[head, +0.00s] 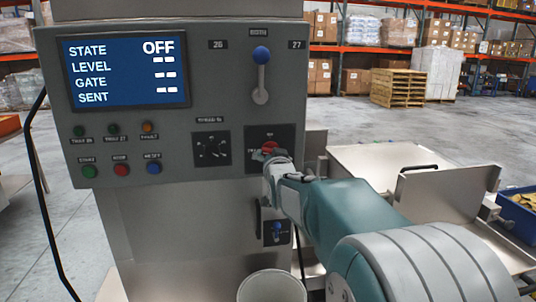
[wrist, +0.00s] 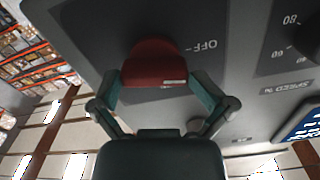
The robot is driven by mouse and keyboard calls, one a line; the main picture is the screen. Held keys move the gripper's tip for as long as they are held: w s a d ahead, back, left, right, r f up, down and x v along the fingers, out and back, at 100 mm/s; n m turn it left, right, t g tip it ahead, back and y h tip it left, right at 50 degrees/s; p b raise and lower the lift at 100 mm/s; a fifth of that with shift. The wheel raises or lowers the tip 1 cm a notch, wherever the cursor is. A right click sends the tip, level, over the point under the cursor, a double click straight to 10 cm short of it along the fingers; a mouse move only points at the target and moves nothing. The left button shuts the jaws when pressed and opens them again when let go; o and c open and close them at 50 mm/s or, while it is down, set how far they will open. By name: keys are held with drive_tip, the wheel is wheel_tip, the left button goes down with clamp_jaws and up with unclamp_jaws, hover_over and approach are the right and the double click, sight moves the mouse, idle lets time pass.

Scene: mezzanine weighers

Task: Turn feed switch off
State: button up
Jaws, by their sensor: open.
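A red rotary switch (head: 269,147) sits on a dark plate low on the right side of the grey control panel (head: 120,165). Its name label is not readable. The wrist view shows the red knob (wrist: 154,62) close up, with a dash and the word OFF on the plate beside it. My gripper (head: 272,156) is at the knob and partly covers it. In the wrist view my gripper (wrist: 155,88) is open, with one finger on each side of the knob; I cannot tell whether they touch it. The panel screen (head: 125,70) reads STATE OFF, with dashes below.
A blue-knobbed lever (head: 261,75) stands above the switch, and a black dial (head: 211,149) is to its left. Indicator lamps and push buttons (head: 121,169) are at lower left. A small blue toggle (head: 277,229) and a pale bin (head: 271,287) are below. Metal trays (head: 375,160) lie right.

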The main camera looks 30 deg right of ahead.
drive_tip(key=shift+w+d+f, duration=0.15)
drive_tip(key=shift+w+d, duration=0.2)
drive_tip(key=shift+w, duration=0.15)
drive_tip(key=shift+d, duration=0.25)
drive_tip(key=c, duration=0.8)
drive_tip(key=shift+a, duration=0.1)
drive_tip(key=shift+c, duration=0.6)
drive_tip(key=shift+a, duration=0.15)
drive_tip(key=shift+f+n, duration=0.2)
drive_tip(key=shift+n, duration=1.2)
